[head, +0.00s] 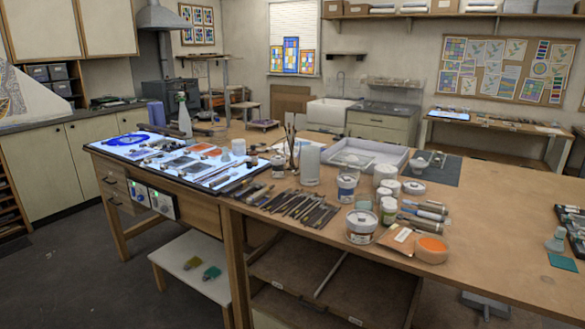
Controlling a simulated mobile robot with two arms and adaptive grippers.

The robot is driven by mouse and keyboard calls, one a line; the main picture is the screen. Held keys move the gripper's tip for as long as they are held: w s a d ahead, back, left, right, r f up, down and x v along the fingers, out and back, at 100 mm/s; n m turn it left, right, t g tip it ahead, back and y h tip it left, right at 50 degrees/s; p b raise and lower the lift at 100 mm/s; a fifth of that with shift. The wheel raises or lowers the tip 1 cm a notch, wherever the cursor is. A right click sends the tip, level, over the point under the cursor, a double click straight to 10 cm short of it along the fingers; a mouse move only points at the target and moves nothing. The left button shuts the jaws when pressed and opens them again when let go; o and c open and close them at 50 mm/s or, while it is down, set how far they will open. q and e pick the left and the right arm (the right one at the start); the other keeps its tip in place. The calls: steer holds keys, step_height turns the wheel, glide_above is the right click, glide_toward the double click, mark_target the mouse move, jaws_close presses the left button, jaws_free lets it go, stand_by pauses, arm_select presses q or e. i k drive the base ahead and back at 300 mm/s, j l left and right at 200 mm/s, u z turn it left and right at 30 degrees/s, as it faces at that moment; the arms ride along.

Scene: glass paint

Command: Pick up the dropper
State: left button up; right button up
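I cannot make out the dropper for sure among the many small items on the wooden worktable (500,262). Several slim tools (295,207) lie side by side near its front edge. A small translucent bottle (555,241) stands near the right end, but I cannot tell whether it is a dropper bottle. Several thin tools and small pieces lie on the lit panel (150,132) at the left, too small to name. Neither of my grippers is in view.
Jars (361,226), a bowl of orange powder (432,248), a brush holder (309,165) and a white tray (362,152) crowd the middle. A spray bottle (184,115) stands at the back left. A low white bench (197,263) is at the front. The table's right part has bare room.

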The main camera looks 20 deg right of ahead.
mark_target(436, 218)
steer(key=z, duration=1.65)
steer(key=i+l+u, duration=0.25)
steer(key=l, duration=0.15)
steer(key=k, duration=0.05)
